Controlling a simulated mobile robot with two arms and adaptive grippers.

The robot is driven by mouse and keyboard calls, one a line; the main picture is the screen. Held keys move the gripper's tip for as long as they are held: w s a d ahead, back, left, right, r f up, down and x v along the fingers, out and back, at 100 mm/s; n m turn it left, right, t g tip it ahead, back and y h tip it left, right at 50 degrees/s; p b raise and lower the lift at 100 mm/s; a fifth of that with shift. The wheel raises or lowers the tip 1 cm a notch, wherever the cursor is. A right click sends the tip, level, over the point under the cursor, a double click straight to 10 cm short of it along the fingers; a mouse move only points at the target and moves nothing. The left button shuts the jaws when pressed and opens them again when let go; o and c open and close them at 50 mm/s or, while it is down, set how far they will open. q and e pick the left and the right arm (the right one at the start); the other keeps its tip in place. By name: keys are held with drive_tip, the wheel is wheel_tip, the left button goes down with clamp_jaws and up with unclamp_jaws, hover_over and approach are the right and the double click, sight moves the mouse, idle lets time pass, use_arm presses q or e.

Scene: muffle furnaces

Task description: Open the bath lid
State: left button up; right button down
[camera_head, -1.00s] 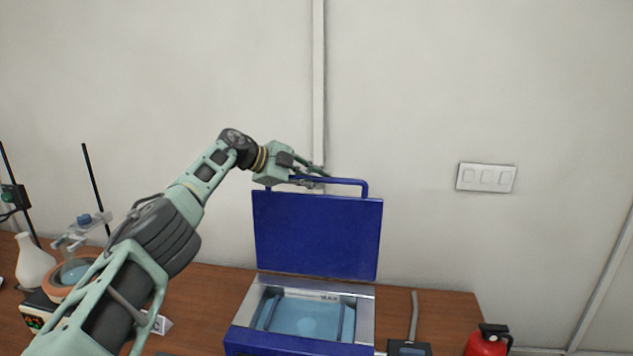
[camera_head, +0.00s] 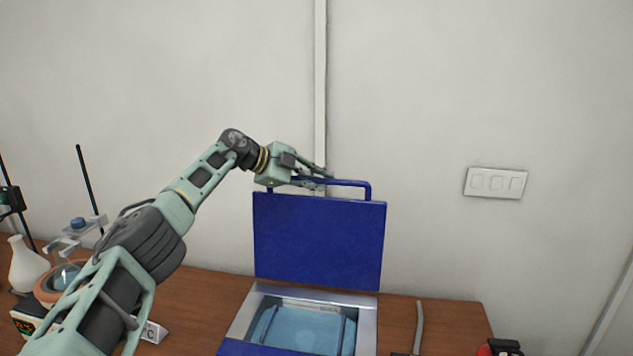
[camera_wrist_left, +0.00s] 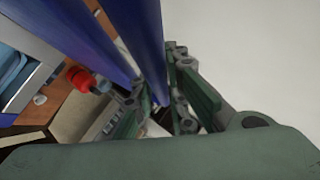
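The blue bath lid (camera_head: 318,240) stands about upright at the back of the water bath (camera_head: 366,318), so the bath is open and its pale blue inside shows. The lid's blue handle (camera_head: 352,183) is at its top edge. My left gripper (camera_head: 322,180) is at the left part of this handle. In the left wrist view, my left gripper's fingers (camera_wrist_left: 163,100) lie on either side of a blue bar (camera_wrist_left: 143,30) and look closed on it. The bath's front is cut off by the head view's lower edge. My right gripper is not in view.
A white flask (camera_head: 27,265), a stand rod (camera_head: 90,190) and a heating device (camera_head: 30,322) are on the left of the wooden table (camera_head: 200,300). A red object (camera_head: 497,348) is at lower right. The wall with a switch plate (camera_head: 496,183) is behind.

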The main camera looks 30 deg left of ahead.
use_arm(q)
drive_tip(key=o, duration=0.4)
drive_tip(key=shift+f, duration=0.15)
drive_tip(key=shift+c, duration=0.2)
drive_tip(key=shift+o, duration=0.5)
drive_tip(key=shift+a, duration=0.1)
drive_tip(key=v, duration=1.2)
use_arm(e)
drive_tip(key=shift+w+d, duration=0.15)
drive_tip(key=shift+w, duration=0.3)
use_arm(q)
drive_tip(key=shift+w, duration=0.1)
